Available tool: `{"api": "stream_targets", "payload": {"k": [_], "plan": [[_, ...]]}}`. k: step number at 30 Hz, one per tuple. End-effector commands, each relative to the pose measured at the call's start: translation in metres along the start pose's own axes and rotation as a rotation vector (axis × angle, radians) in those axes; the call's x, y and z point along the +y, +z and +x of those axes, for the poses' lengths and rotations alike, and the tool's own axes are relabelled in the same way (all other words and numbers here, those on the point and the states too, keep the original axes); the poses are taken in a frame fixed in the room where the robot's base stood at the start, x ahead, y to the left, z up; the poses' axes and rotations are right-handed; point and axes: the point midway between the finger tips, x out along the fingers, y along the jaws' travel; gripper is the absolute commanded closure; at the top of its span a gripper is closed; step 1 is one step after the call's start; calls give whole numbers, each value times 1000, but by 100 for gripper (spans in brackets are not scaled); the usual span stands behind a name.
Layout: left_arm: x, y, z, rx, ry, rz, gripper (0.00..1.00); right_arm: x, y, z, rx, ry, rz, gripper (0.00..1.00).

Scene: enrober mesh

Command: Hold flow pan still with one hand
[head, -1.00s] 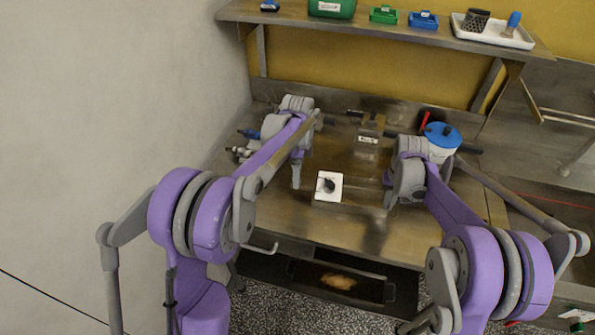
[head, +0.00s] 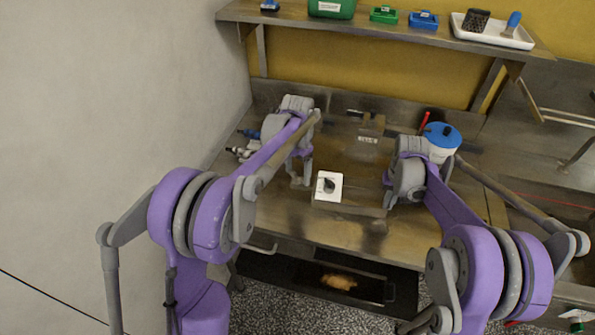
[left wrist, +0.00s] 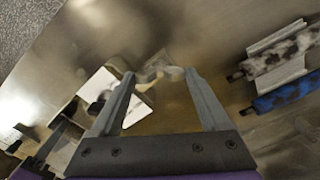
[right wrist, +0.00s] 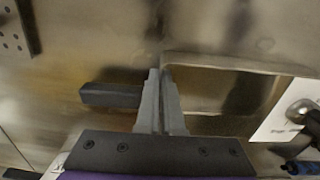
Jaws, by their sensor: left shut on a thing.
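The flow pan (head: 350,208), a shallow metal pan, lies on the steel table with a white square piece with a dark knob (head: 328,187) over its left part. In the right wrist view the pan's rim (right wrist: 235,63) and its dark handle (right wrist: 110,95) show. My right gripper (right wrist: 160,75) has its fingers close together where the handle meets the pan, shut on the handle; in the head view its fingertips are hidden. My left gripper (head: 300,182) is left of the white piece, its fingers apart around a small pale piece (left wrist: 160,73) that I cannot identify.
A white tub with a blue lid (head: 442,136) stands at the back right. Tools with blue parts (head: 246,140) lie at the back left. A shelf (head: 390,33) with boxes and a tray runs above. An open drawer (head: 270,262) is below the front edge.

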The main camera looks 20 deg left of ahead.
Motion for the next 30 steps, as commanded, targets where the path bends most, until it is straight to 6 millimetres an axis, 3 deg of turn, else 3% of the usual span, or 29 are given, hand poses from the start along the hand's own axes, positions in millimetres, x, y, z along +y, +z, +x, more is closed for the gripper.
{"api": "stream_targets", "payload": {"k": [15, 30], "plan": [[0, 0, 0, 0, 0, -437, 76, 0, 0, 0, 0, 0, 0, 100], [0, 0, 0, 0, 0, -604, 76, 0, 0, 0, 0, 0, 0, 100]]}}
